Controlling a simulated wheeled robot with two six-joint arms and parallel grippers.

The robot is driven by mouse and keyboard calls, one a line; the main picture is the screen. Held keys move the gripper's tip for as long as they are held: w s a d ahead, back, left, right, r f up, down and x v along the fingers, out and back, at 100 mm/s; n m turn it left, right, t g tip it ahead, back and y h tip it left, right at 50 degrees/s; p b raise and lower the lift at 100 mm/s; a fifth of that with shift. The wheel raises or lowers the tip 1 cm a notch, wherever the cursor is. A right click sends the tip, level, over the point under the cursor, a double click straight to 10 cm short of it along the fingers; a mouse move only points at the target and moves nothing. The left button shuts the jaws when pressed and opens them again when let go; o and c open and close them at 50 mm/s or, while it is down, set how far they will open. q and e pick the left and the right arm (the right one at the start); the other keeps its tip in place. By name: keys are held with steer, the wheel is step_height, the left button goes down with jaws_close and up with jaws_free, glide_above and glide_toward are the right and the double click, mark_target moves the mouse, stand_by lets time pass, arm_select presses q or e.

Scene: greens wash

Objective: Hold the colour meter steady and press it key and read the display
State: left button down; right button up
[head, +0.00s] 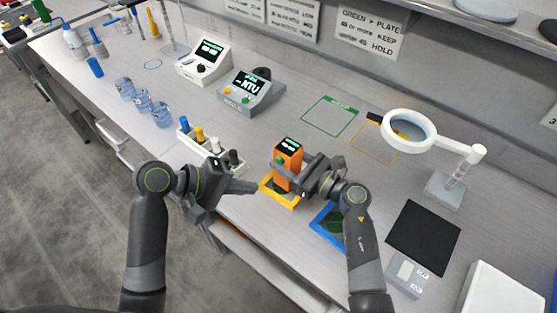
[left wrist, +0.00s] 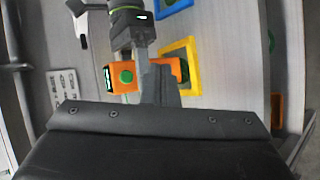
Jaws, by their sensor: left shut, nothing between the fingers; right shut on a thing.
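The orange colour meter (head: 287,158) stands upright by the yellow frame (head: 279,195). Its lit display (head: 289,145) is on top, too small to read, and its round green key (head: 280,161) is on the side. My right gripper (head: 288,168) is shut on the meter's body from the right. My left gripper (head: 252,187) is shut and empty, left of the meter and apart from it. In the left wrist view, the meter (left wrist: 167,68) lies across the picture with the green key (left wrist: 127,76) uncovered; grey gripper parts hide some of its body.
A white rack (head: 205,150) with several bottles stands just behind my left gripper. A blue frame (head: 325,232) lies right of the yellow one. A ring magnifier (head: 408,113) and black mat (head: 424,238) are at the right. Two bench meters (head: 250,93) stand behind.

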arm_select(q)
steer(key=w+d, duration=0.3)
steer(key=w, duration=0.2)
steer(key=shift+d, duration=0.4)
steer(key=shift+w, duration=0.15)
stand_by(1.6)
steer(key=shift+w+d, duration=0.2)
steer(key=shift+w, duration=0.05)
steer(key=shift+w+d, duration=0.3)
steer(key=shift+w, duration=0.05)
stand_by(0.9)
steer(key=shift+a, duration=0.1)
steer(key=shift+s+a, duration=0.45)
steer(key=shift+s, duration=0.25)
steer(key=shift+s, duration=0.1)
steer(key=shift+s+a, duration=0.75)
steer(key=shift+s, duration=0.25)
steer(key=shift+s+a, duration=0.75)
steer(key=shift+s, duration=0.2)
stand_by(1.0)
